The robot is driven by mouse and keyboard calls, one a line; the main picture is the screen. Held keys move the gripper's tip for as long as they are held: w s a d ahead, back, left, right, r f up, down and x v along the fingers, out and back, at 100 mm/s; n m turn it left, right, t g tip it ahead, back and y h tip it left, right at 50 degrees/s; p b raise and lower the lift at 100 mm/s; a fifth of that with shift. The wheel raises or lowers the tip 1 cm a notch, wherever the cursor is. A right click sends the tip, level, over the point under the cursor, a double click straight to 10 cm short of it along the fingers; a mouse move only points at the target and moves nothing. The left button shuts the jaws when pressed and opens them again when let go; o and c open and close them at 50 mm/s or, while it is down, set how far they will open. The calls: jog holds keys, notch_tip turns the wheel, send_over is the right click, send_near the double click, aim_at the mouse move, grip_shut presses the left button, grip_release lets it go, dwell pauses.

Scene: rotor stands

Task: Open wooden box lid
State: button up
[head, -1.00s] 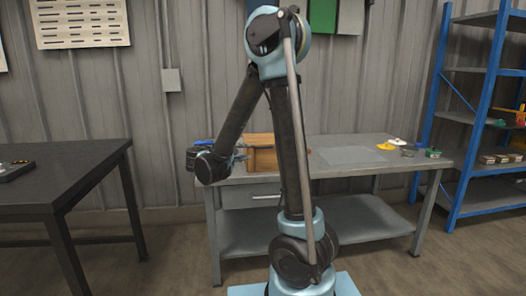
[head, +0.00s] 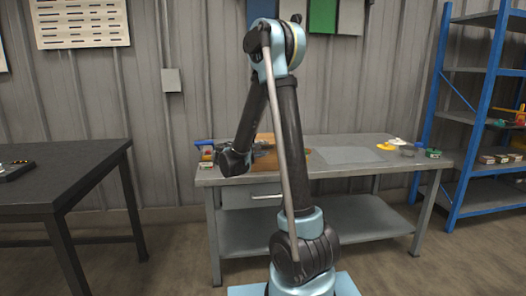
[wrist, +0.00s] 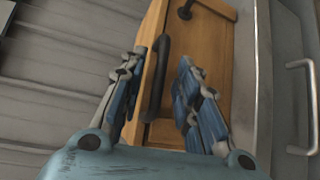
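The wooden box (head: 265,157) stands on the left part of the grey workbench, largely hidden behind my arm in the head view. In the wrist view the box (wrist: 212,45) shows close up and tilted, with a dark curved handle (wrist: 157,80) on its near face. My gripper (wrist: 163,62) is open. One finger is on each side of the handle, with visible gaps, so it does not grip it. In the head view my fingers are hidden by the arm. I cannot tell whether the lid is fully closed.
The workbench (head: 345,157) has a drawer below; its handle (wrist: 303,110) shows in the wrist view. Small yellow (head: 386,147) and green (head: 433,153) items lie at the right. A dark table (head: 60,185) stands left, a blue shelf (head: 487,95) right.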

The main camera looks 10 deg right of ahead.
jog(key=shift+w+d, duration=0.35)
grip_shut()
jog(key=shift+s+d+f, duration=0.1)
jog(key=shift+s+d, duration=0.05)
jog(key=shift+d, duration=0.05)
jog(key=shift+a, duration=0.1)
jog(key=shift+r, duration=0.45)
